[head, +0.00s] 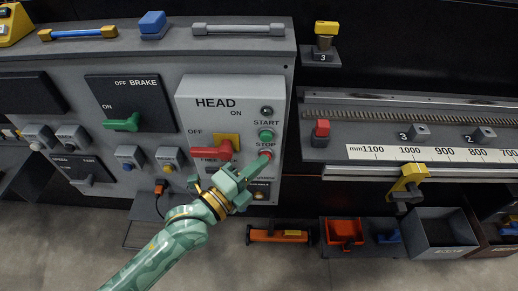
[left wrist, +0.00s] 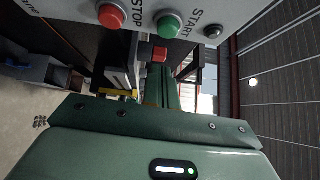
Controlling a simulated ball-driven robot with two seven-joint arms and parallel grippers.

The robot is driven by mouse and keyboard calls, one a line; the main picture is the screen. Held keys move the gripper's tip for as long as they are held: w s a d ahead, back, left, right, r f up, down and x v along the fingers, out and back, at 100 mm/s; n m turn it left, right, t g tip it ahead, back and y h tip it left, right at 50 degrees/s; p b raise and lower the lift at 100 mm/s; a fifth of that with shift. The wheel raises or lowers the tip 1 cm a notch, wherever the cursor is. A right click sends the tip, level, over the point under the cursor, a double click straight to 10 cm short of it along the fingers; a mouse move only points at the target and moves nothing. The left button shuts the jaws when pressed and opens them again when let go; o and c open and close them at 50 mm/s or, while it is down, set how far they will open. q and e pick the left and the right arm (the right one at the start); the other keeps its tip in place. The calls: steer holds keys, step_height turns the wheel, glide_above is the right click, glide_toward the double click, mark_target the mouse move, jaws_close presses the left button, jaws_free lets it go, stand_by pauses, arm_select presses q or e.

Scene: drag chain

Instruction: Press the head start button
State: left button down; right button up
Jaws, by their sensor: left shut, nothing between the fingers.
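The grey HEAD panel (head: 184,112) is in the middle left of the head view. Its green start button (head: 266,135) sits under the START label, above the red stop button (head: 265,153). In the left wrist view the green start button (left wrist: 169,25) and the red stop button (left wrist: 111,15) are at the top. My left gripper (head: 260,161) is shut and empty, its tip in front of the panel just below the stop button and partly overlapping it in the head view. Contact cannot be told. The start button is uncovered. My right gripper is not in view.
A red lever (head: 212,152) on a yellow plate is left of the buttons. The BRAKE panel (head: 110,93) with a green lever is further left. A measuring scale (head: 440,154) runs to the right. Bins (head: 441,253) stand below it. A shelf edge is above the HEAD panel.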

mark_target(270, 139)
arm_select(q)
steer(key=w, duration=0.4)
steer(key=shift+w+d+r+b, duration=0.1)
steer(key=shift+w+b, duration=0.15)
steer(key=shift+b, duration=0.05)
steer(key=shift+w, duration=0.1)
